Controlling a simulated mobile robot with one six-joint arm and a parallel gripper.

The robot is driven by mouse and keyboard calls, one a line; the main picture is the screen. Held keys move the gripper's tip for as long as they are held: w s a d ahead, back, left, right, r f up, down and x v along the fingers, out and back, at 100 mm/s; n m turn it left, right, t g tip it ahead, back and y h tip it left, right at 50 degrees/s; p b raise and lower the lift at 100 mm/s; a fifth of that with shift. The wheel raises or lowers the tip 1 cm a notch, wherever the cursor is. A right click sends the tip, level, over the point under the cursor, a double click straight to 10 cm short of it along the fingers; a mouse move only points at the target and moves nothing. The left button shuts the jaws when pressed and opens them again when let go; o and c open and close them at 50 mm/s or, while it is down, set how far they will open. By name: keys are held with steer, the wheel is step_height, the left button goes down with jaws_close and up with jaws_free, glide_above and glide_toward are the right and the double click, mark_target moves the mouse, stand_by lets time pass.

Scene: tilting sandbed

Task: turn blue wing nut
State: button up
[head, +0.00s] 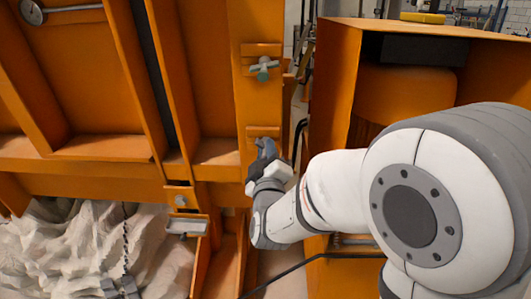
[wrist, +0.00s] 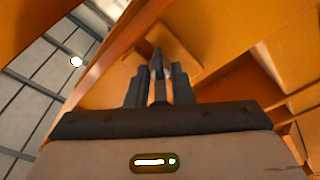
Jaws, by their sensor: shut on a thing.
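My gripper (head: 265,150) is at the lower bracket of the orange upright post. It is shut on a small dark, bluish-grey piece, which I take to be the blue wing nut (wrist: 157,62); it stands between the two dark fingers in the wrist view, where my gripper (wrist: 158,80) also shows. In the head view the fingers hide most of this nut, so its angle cannot be told. A second wing nut, pale green-teal (head: 263,68), sits on the upper bracket of the same post, above my gripper and apart from it.
An orange cabinet (head: 335,100) stands close to the right of the post. A silver knob (head: 180,200) and a small metal tray (head: 187,226) are at lower left, beside the pale sand (head: 70,250).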

jaws_close()
steer(key=shift+f+b, duration=0.1)
steer(key=shift+b, duration=0.25)
